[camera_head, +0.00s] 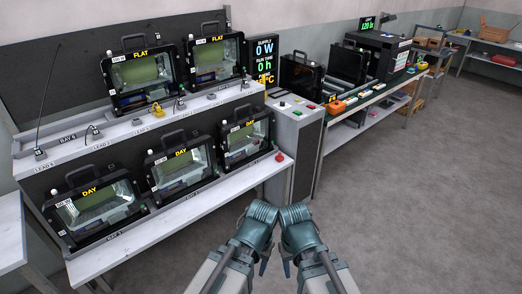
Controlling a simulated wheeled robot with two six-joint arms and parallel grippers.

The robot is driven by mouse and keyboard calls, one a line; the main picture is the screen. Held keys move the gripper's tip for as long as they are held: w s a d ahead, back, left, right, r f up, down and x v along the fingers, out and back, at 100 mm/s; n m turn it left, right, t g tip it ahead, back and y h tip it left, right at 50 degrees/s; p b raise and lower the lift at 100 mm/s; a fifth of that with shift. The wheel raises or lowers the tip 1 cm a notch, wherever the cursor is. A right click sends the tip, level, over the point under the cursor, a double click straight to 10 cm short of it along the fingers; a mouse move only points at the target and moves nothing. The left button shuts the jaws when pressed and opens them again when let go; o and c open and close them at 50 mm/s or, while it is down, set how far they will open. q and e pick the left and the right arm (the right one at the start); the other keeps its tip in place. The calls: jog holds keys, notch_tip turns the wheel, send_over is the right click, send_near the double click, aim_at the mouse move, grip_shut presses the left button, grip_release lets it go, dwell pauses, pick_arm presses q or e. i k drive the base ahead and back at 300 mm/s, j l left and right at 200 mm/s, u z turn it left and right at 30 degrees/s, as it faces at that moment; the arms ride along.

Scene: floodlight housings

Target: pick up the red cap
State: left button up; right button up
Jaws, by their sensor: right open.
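A small red cap (279,156) sits on the right end of the lower white shelf, beside the rightmost lower floodlight housing marked DAY (246,138). My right gripper (295,214) is open, in front of the shelf and lower in the picture than the cap, apart from it. My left gripper (260,213) is close beside the right one, over the floor; its jaws do not show clearly. Nothing shows in either gripper.
More floodlight housings stand on both shelves, with FLAT ones (138,72) above. A grey control cabinet (296,125) with buttons stands right of the shelves. A long bench (352,107) with orange items runs behind. Open grey floor (430,200) lies to the right.

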aim_at(279, 158)
jog(key=i+z, duration=0.15)
jog(key=z, duration=0.35)
jog(key=i+j+z, duration=0.15)
jog(key=z, duration=0.35)
jog(key=i+j+z, duration=0.1)
jog(key=j, duration=0.25)
jog(key=i+j+z, duration=0.1)
jog(key=i+j, duration=0.4)
jog(key=j, duration=0.25)
jog(key=i+j+z, duration=0.15)
jog(key=j, duration=0.2)
